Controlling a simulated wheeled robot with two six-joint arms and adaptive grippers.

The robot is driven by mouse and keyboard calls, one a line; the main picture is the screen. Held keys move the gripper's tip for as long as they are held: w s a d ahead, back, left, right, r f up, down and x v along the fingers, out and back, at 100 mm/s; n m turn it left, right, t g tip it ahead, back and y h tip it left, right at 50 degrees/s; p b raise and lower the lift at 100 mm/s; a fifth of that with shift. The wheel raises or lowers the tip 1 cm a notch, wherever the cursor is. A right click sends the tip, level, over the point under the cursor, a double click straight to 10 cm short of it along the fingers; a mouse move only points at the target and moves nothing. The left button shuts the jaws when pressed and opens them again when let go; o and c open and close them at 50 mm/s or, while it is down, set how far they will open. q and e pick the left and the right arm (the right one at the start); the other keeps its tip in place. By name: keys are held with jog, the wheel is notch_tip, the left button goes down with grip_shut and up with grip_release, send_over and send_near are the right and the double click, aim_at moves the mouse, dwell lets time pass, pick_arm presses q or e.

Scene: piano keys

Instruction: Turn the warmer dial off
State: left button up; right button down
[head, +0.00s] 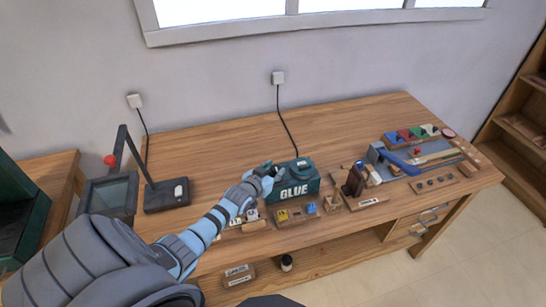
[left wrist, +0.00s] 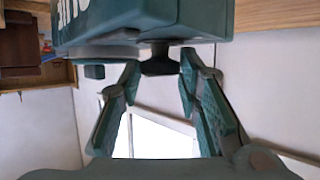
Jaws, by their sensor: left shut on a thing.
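The glue warmer (head: 298,187) is a dark green box with white GLUE lettering, standing on the wooden workbench. A round lid (head: 303,164) sits on its top. My left gripper (head: 267,171) is at the top left of the warmer. In the left wrist view the warmer (left wrist: 200,20) fills the upper part, seen upside down. There a dark knob, the warmer dial (left wrist: 160,62), lies between the tips of my left gripper (left wrist: 159,68), which is shut on it. The gripper hides the dial in the head view. My right gripper is out of view.
A black lamp-like stand (head: 166,195) is left of my arm. Small wooden trays (head: 297,215) lie in front of the warmer. Tools and a blue-handled item (head: 398,164) lie to the right. A cord (head: 285,125) runs to the wall. The bench behind is clear.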

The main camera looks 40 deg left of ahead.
pick_arm(q)
jog(key=o, duration=1.1)
jog(key=shift+s+d, duration=0.1)
jog(key=shift+s, duration=0.25)
jog(key=v, duration=1.1)
jog(key=shift+s+r, duration=0.1)
